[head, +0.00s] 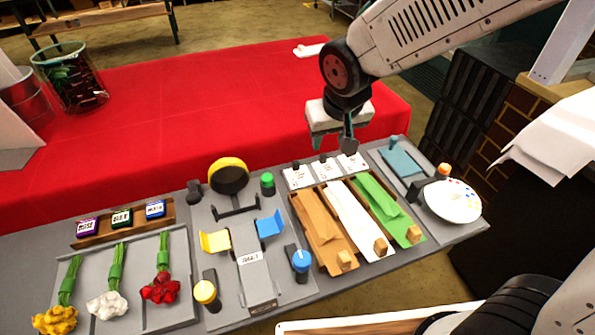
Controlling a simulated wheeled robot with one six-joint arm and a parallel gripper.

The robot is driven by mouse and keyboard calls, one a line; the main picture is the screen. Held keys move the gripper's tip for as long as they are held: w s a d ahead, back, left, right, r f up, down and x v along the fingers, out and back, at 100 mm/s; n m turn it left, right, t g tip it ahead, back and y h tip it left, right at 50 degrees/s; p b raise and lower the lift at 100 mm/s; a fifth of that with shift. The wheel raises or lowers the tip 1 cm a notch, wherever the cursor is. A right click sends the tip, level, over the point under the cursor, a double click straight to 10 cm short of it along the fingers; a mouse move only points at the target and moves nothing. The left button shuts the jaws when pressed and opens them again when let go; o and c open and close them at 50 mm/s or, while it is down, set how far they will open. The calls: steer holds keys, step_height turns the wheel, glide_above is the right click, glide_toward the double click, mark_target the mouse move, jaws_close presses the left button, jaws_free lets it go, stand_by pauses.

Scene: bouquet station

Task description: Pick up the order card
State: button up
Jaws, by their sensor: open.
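Three small white cards with printed marks lie in a row behind the wrap trays: a left card (298,177), a middle card (326,168) and a right card (352,162). Each has a small dark knob at its back edge. I cannot tell which is the order card; the print is too small to read. My gripper (332,143) is open and points down, above and just behind the middle and right cards. One finger hangs near the right card's back edge. I see nothing between the fingers.
Wrap trays (312,251) hold brown, white and green sheets in front of the cards. A teal pad (400,162) and a round white palette (452,201) are at right. A green knob (267,183) stands left. The red table (200,110) behind is mostly clear.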

glide_toward(296, 163)
steer(key=shift+n+y, duration=0.4)
steer(key=x, duration=0.5)
steer(key=d+x, duration=0.1)
steer(key=x, duration=0.2)
steer(key=shift+w+a+f, duration=0.1)
steer(key=shift+a+f, duration=0.05)
steer(key=shift+f, duration=0.25)
steer(key=shift+c, duration=0.3)
jaws_close()
